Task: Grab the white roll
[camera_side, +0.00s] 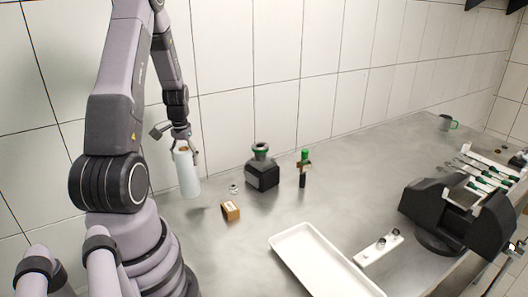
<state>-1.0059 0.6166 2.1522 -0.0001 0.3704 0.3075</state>
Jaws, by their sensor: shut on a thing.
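The white roll (188,175) is upright, slightly tilted, at the left of the bench near the tiled wall. A brownish core shows at its top. My gripper (182,146) points down at the top of the roll and is shut on it. The fingertips are small here and partly blend with the roll's upper rim. I cannot tell for sure whether the roll's bottom touches the bench.
A white tray (290,238) lies in front. A black fixture (425,205) and a mug (445,123) are farther right.

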